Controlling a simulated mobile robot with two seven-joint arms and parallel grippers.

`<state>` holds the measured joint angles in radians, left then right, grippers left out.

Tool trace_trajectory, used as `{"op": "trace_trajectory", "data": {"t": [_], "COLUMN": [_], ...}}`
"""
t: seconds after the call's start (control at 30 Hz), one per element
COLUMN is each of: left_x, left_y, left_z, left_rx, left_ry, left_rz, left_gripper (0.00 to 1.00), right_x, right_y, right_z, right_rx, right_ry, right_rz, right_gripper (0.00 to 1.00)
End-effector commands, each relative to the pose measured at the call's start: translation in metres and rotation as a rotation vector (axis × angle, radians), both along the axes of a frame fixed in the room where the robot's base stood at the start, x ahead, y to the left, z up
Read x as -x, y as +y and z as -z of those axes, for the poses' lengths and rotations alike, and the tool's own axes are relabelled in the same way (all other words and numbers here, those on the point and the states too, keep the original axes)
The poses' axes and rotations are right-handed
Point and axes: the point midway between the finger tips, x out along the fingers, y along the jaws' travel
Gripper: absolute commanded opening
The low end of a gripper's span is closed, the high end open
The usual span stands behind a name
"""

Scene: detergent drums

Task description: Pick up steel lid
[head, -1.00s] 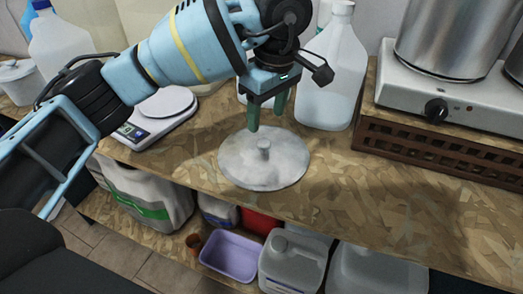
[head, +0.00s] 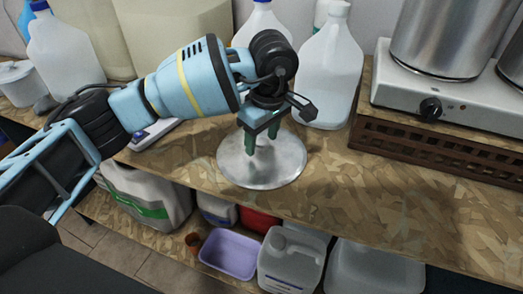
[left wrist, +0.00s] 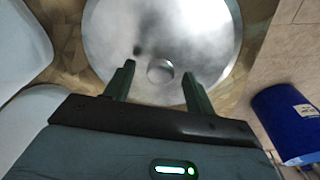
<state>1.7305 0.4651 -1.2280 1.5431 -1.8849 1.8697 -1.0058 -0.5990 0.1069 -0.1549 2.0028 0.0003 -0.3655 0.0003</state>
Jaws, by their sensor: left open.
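The steel lid (head: 285,170) is a round grey disc lying flat on the wooden shelf top. In the left wrist view the lid (left wrist: 165,30) fills the upper middle, with its small round knob (left wrist: 160,72) between and just beyond my fingertips. My left gripper (head: 261,142) is over the lid, pointing down, with its green fingers apart and nothing held. In the left wrist view my left gripper (left wrist: 159,78) shows the same open fingers on either side of the knob. In the head view the knob is hidden behind the gripper. My right gripper is not in view.
A clear jug (head: 330,75) stands close behind the lid. A hot plate (head: 390,75) with a steel pot (head: 437,35) is at the right. A white scale (head: 148,135) sits partly behind my arm. The board right of the lid is clear.

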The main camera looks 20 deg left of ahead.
Motion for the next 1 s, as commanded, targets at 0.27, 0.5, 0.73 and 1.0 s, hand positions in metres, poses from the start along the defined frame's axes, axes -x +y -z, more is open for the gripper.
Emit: {"op": "trace_trajectory", "data": {"t": [0.27,0.5,0.73,1.0], "left_x": [0.0,0.0001,-0.0001,-0.0004], "left_y": [-0.0001,-0.0002,-0.0004,-0.0007], "left_z": [0.0,-0.0002,-0.0008,-0.0093], "left_rx": [0.0,0.0,0.0,0.002], "left_ry": [0.0,0.0,-0.001,-0.001], "left_rz": [0.0,0.0,0.0,0.0], "left_gripper": [0.41,0.09,0.0,0.0], "right_x": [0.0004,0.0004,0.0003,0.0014], "right_y": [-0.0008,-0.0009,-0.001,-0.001], "right_z": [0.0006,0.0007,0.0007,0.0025], "right_rx": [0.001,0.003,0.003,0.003], "right_ry": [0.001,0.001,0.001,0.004], "right_rz": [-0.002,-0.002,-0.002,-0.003], "right_gripper": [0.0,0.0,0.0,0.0]}}
